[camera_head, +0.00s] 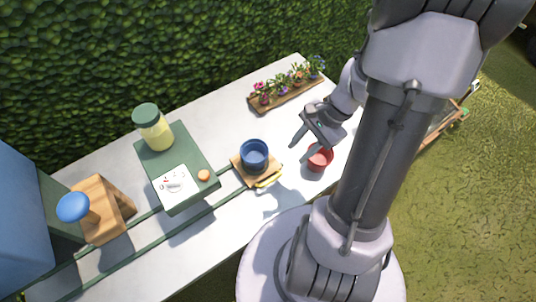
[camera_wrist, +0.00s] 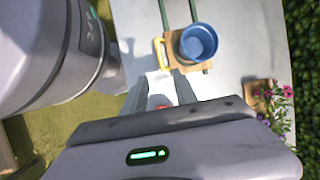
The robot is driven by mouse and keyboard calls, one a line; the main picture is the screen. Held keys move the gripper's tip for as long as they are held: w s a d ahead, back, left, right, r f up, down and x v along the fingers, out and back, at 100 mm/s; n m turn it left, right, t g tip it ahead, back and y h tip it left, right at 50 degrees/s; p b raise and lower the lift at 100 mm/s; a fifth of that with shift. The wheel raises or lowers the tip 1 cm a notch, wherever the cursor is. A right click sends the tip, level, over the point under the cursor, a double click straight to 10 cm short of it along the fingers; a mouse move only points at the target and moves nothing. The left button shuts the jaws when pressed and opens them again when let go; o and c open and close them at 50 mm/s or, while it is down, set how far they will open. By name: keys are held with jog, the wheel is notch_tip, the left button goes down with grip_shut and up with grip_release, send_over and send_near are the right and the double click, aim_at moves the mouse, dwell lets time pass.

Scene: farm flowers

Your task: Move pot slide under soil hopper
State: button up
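The pot slide (camera_head: 237,172) is a small wooden board with a yellow handle (camera_head: 269,180), at mid-table on dark green rails. A blue pot (camera_head: 254,155) stands on it. In the wrist view the slide's board (camera_wrist: 177,58), its handle (camera_wrist: 160,53) and the blue pot (camera_wrist: 198,42) show ahead of the fingers. The large blue body (camera_head: 22,225) at the left edge, partly cut off, appears to be the soil hopper. My gripper (camera_head: 298,147) is open and empty, right of the slide and apart from it. It also shows in the wrist view (camera_wrist: 172,73).
A red pot (camera_head: 319,158) stands close below my gripper. A flower planter (camera_head: 287,95) lies at the back. A green box (camera_head: 178,165) with a yellow jar (camera_head: 153,130) stands left of the slide. A wooden block (camera_head: 103,212) with a blue knob (camera_head: 73,207) is near the hopper.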

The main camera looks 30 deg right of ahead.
aim_at(275, 177)
jog(key=b+x, duration=0.5)
jog(key=x, duration=0.9)
jog(key=shift+b, duration=0.35)
grip_shut()
dwell(0.4)
